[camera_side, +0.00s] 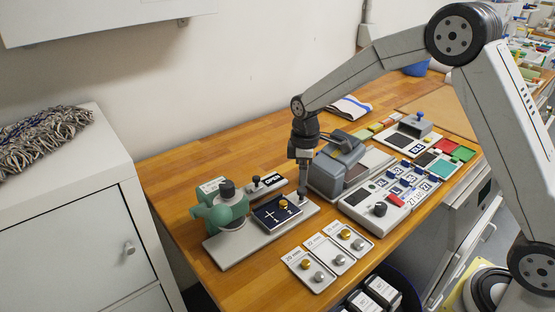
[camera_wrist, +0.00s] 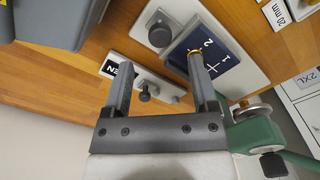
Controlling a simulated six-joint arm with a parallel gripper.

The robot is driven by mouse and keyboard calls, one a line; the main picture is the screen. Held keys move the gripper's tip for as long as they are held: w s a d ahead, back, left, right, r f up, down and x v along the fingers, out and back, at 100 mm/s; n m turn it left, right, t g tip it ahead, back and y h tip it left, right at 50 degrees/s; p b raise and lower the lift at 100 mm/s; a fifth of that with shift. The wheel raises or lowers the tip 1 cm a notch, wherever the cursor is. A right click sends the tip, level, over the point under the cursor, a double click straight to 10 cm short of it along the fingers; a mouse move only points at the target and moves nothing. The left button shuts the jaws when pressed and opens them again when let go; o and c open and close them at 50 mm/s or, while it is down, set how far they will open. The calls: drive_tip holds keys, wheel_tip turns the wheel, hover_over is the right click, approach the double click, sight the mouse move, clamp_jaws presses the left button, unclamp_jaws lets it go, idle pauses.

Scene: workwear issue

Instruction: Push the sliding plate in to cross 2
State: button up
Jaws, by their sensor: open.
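The dark blue sliding plate (camera_side: 268,217) with white cross marks lies on the pale base of the green press (camera_side: 224,210). In the wrist view, the plate (camera_wrist: 228,55) shows the numbers 1 and 2 and a white cross; one fingertip hides part of it. A brass piece (camera_side: 284,203) shows on the plate and partly behind that fingertip. My gripper (camera_side: 303,192) points down at the plate's right side. In the wrist view, my gripper (camera_wrist: 161,62) is open with nothing between its fingers. I cannot tell whether a finger touches the plate.
A dark knob (camera_wrist: 160,31) stands on the base beyond the fingers. A labelled strip with a black knob (camera_side: 256,180) lies behind the plate. Cards with brass and steel pieces (camera_side: 326,254) lie in front. A grey machine (camera_side: 338,162) and a control panel (camera_side: 380,209) stand right.

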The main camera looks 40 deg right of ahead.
sight(302, 189)
drive_tip(key=shift+f, duration=2.7)
drive_tip(key=shift+c, duration=0.2)
clamp_jaws()
